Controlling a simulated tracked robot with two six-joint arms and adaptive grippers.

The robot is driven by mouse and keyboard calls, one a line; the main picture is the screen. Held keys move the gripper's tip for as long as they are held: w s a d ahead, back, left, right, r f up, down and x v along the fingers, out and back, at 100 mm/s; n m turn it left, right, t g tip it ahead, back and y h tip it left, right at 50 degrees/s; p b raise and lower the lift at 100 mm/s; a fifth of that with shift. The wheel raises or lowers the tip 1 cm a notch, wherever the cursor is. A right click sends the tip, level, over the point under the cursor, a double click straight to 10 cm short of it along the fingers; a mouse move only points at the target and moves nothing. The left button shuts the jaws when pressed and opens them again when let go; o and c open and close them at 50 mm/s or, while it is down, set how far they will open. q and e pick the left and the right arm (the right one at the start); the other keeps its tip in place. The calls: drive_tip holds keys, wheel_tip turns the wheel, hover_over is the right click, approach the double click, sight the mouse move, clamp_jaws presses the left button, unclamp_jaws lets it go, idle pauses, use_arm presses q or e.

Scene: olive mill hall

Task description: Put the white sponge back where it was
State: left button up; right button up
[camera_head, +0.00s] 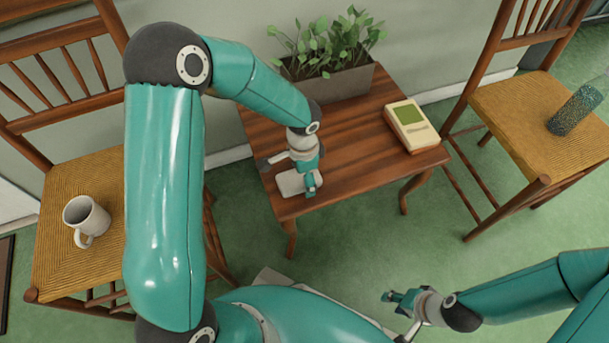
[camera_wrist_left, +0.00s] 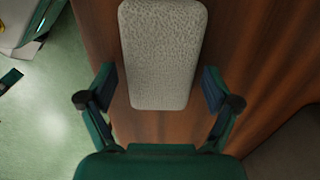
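The white sponge (camera_head: 288,184) lies flat near the front left edge of the small wooden table (camera_head: 350,150), partly hidden by my left gripper (camera_head: 311,184) in the head view. In the left wrist view the sponge (camera_wrist_left: 162,50) is a pale, rounded, speckled block on the wood. My left gripper (camera_wrist_left: 160,84) is open there, with one finger to each side of the sponge's near end and a gap on both sides. My right gripper (camera_head: 392,301) is low at the lower right, away from the table; its finger opening is too small to judge.
A planter (camera_head: 330,82) with a leafy plant stands at the table's back. The table's middle is clear.

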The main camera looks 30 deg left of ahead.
use_arm(q)
drive_tip(key=shift+r, duration=0.15)
wheel_tip(320, 180, up, 12)
drive_tip(key=p, duration=0.4)
drive_tip(key=shift+p, duration=0.35)
idle(0.3)
